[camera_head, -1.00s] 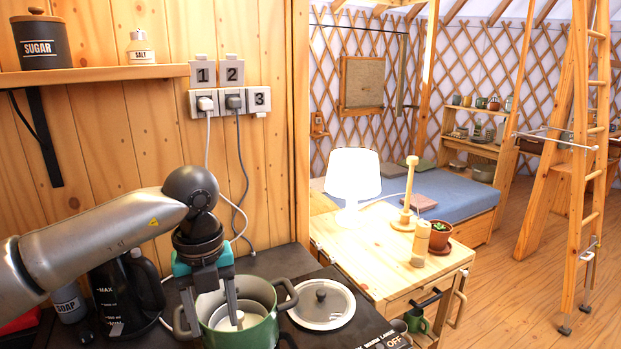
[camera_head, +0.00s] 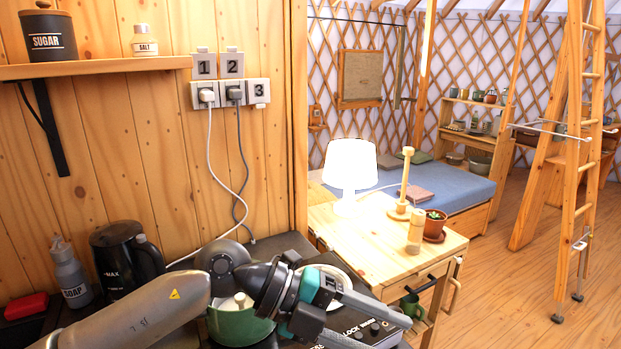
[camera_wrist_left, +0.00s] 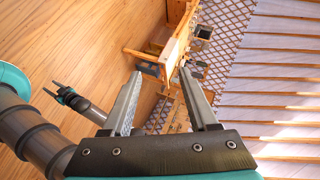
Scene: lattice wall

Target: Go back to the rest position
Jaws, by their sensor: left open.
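My left gripper (camera_head: 385,328) is at the bottom middle of the head view, tilted with its fingers toward the lower right. It is in front of the stove's front edge and hides part of the stove. In the left wrist view (camera_wrist_left: 160,72) its two fingers are apart with nothing between them. A dark gripper on another arm of mine, the right gripper (camera_wrist_left: 55,90), shows small at the left of the left wrist view.
The green pot (camera_head: 232,328) stands behind my left arm, partly hidden. The lid (camera_head: 345,277) is behind my gripper. A black kettle (camera_head: 125,262) and soap bottle (camera_head: 72,275) stand left. A lit lamp (camera_head: 350,172) stands on the wooden counter (camera_head: 365,255).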

